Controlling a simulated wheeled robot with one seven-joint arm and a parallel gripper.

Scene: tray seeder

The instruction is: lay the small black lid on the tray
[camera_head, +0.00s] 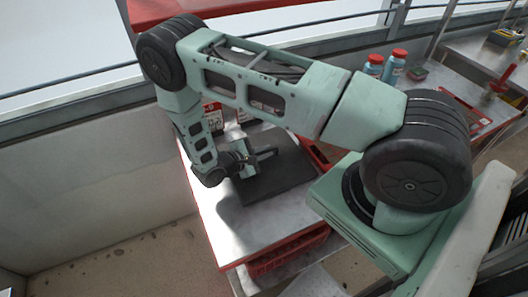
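A flat, dark grey-black panel (285,178) is at the table below my forearm; it may be the black lid, but I cannot tell for sure. My gripper (266,156) is at the panel's upper left part, with its fingers close to or over it. The fingers are small and dark here, so I cannot tell whether they are open or shut, or whether they touch the panel. A dark patch like a shadow lies at the panel's left edge. I cannot make out a separate tray with certainty; my arm hides part of the table.
The metal table (222,238) has a red edge and bare room at its front left. A red crate (288,257) sits below its front edge. Blue bottles with red caps (394,67) stand behind my arm. A pale wall (90,170) runs along the left.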

